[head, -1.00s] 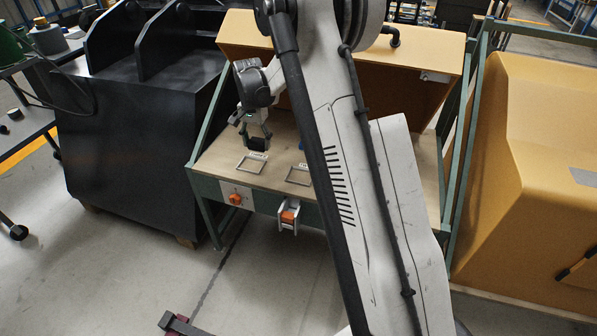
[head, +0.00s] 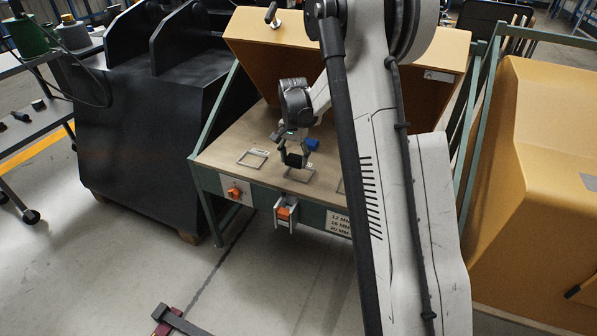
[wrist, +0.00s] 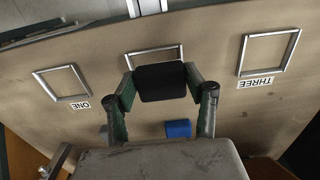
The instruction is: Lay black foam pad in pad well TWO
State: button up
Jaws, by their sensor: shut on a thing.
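My gripper (wrist: 161,95) is shut on the black foam pad (wrist: 160,82), with a finger on each side of it in the wrist view. In the head view my gripper (head: 293,160) holds the pad over the middle metal frame, pad well TWO (head: 300,174). In the wrist view the far edge of pad well TWO (wrist: 155,53) shows behind the pad, which hides the rest of the well and its label. A gap between pad and bench cannot be judged for certain. Pad well ONE (wrist: 61,83) and pad well THREE (wrist: 267,54) are empty, with labels beside them.
A blue block (head: 312,144) lies on the wooden bench (head: 225,150) close to my gripper; it also shows in the wrist view (wrist: 178,128). Orange-fronted fittings (head: 284,212) are on the bench's front edge. A yellow hood (head: 258,42) rises behind.

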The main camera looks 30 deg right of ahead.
aim_at(298, 176)
jog(key=shift+w+d+f, duration=0.1)
jog(key=shift+d+f, duration=0.5)
jog(key=shift+d, duration=0.3)
jog(key=shift+f+b, duration=0.85)
jog(key=shift+f, duration=1)
jog(key=shift+f, duration=0.15)
jog(key=o, duration=0.9)
